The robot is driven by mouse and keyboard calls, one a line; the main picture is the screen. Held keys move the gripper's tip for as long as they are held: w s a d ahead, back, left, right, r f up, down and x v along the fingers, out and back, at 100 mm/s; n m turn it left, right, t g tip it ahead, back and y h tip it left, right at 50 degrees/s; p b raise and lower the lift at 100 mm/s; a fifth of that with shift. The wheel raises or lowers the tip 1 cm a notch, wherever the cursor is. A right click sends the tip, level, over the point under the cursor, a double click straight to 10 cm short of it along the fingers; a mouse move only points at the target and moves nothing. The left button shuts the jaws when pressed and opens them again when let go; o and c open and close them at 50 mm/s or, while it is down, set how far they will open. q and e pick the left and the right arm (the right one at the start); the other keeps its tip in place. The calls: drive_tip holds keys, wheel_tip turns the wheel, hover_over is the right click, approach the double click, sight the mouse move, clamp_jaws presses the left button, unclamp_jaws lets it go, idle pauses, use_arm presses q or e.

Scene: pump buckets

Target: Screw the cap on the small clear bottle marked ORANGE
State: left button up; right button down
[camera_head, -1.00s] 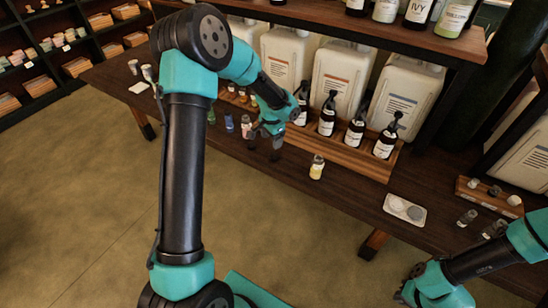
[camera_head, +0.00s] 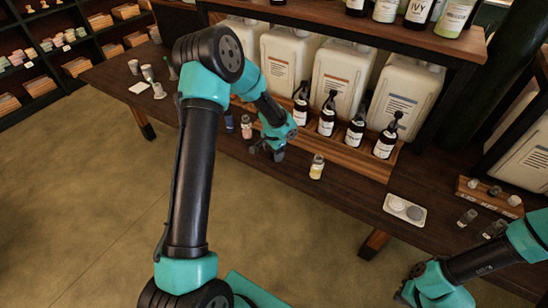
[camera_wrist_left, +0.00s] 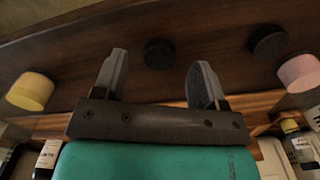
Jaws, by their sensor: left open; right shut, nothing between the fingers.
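My left gripper (camera_head: 266,154) is open above the front part of the table. In the left wrist view a dark round cap (camera_wrist_left: 158,53) shows between its fingers, apparently on the table side beyond them; contact cannot be told. A small bottle with yellow contents (camera_head: 317,167) stands just right of this gripper, and a pink one (camera_head: 246,127) stands to its left. I cannot read ORANGE on any bottle. Small clear bottles (camera_head: 467,217) stand at the right of the table. My right gripper (camera_head: 404,290) is shut and empty at the lower right, partly hidden by its arm.
A white tray (camera_head: 391,210) with two round discs lies right of centre. A wooden holder (camera_head: 478,197) with several caps is at the far right. Dark pump bottles (camera_head: 327,115) stand in a wooden rack behind, with white canisters behind them. The table between yellow bottle and tray is clear.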

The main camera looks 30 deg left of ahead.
use_arm(q)
wheel_tip(320, 180, down, 2)
drive_tip(key=shift+f, duration=0.1)
idle(0.4)
drive_tip(key=c, duration=1)
drive_tip(key=shift+r, duration=0.65)
wheel_tip(320, 180, up, 3)
drive_tip(key=shift+f, duration=0.15)
drive_tip(key=s+d, duration=0.2)
drive_tip(key=s, duration=0.2)
drive_tip(key=s+d, duration=0.3)
drive_tip(key=s, duration=0.2)
drive_tip(key=s+d+r, duration=0.1)
drive_tip(key=s+d, duration=0.2)
drive_tip(key=s, duration=0.1)
drive_tip(key=shift+s+d+r, duration=0.1)
drive_tip(key=shift+s+d, duration=0.1)
drive_tip(key=shift+s, duration=0.1)
